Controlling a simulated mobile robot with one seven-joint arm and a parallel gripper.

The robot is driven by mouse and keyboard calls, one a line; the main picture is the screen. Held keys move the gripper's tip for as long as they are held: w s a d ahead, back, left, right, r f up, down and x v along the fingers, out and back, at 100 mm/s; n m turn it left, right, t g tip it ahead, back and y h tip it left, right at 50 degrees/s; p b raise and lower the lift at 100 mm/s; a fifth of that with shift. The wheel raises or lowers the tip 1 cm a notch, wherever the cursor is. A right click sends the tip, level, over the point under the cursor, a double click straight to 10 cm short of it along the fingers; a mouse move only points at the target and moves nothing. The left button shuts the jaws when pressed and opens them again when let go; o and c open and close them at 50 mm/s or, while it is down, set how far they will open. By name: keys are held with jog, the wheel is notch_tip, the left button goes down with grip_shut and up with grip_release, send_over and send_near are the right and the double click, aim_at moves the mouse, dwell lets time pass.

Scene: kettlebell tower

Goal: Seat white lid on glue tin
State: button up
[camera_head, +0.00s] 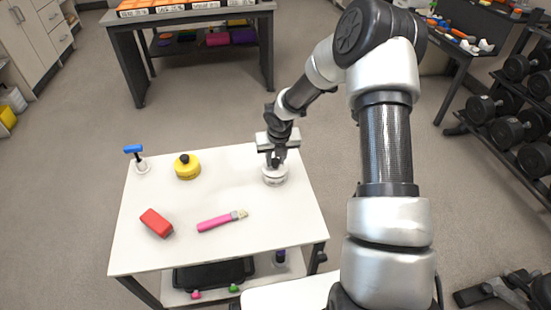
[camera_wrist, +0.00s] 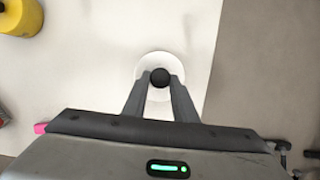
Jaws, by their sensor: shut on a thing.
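The white lid (camera_wrist: 147,66) shows in the wrist view as a white disc with a black knob (camera_wrist: 160,76) at its middle. My gripper (camera_wrist: 160,82) is shut on this knob, one finger on each side. In the head view my gripper (camera_head: 277,160) points down over a round pale thing (camera_head: 274,177) near the table's right edge. This appears to be the lid with a tin-like body below it. The glue tin cannot be told apart clearly there, nor whether lid and tin touch.
On the white table (camera_head: 230,245) stand a yellow round container (camera_head: 187,169) with a black knob and a blue-topped tool (camera_head: 134,149) in a pale holder. A red block (camera_head: 156,223) and a pink-handled brush (camera_head: 220,221) lie nearer the front. The table's middle is clear.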

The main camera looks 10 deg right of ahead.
aim_at(277, 172)
jog(key=shift+f, duration=0.45)
jog(key=o, duration=1.2)
jog(key=shift+c, duration=0.9)
jog(key=p+v, duration=0.5)
jog(key=v, duration=0.1)
